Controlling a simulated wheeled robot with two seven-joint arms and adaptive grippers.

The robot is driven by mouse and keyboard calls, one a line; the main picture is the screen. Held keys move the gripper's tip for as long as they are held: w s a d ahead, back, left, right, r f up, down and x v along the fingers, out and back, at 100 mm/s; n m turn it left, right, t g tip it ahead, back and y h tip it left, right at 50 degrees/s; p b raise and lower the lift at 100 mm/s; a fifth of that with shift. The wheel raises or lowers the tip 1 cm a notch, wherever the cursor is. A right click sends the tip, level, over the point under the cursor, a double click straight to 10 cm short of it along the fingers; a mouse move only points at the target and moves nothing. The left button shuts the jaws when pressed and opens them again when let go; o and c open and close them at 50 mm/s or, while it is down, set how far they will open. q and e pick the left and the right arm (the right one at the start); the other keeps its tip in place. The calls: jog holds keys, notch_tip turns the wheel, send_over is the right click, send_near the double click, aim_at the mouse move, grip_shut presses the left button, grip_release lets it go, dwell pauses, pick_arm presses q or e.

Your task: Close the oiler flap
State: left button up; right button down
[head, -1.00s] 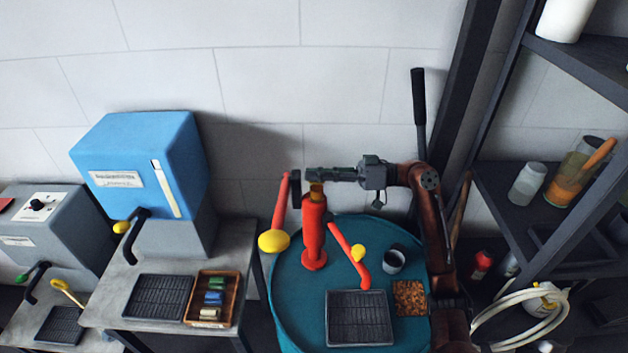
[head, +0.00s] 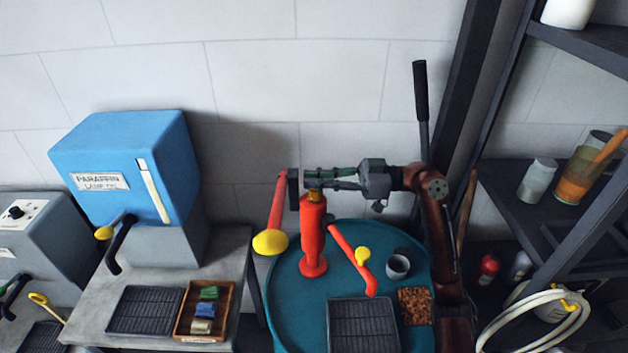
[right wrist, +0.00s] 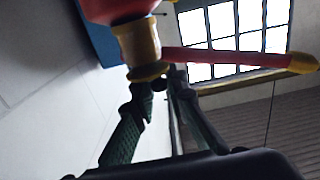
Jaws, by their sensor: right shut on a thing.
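A red upright pump (head: 313,240) stands on a teal drum, with a brass piece (head: 314,195) at its top. The brass piece also shows in the right wrist view (right wrist: 140,45), with a yellow rim at its end. My right gripper (head: 315,179) reaches in from the right at the pump's top. Its fingers (right wrist: 155,86) are close together at the yellow rim, shut on the brass piece. The fingers partly hide it, and I cannot tell which part is the oiler flap. My left gripper is out of view.
The teal drum top (head: 300,310) carries a black grate (head: 362,325), a grey cup (head: 397,266) and a brown pad (head: 414,307). Red levers with yellow knobs flank the pump. A blue paraffin box (head: 125,165) stands left; dark shelves (head: 510,205) stand right.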

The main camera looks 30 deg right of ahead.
jog(key=shift+f, duration=0.1)
jog(key=c, duration=2)
grip_release()
jog(key=shift+w+d, duration=0.1)
jog(key=shift+o, duration=0.3)
jog(key=v, duration=0.7)
jog(key=shift+d, duration=0.2)
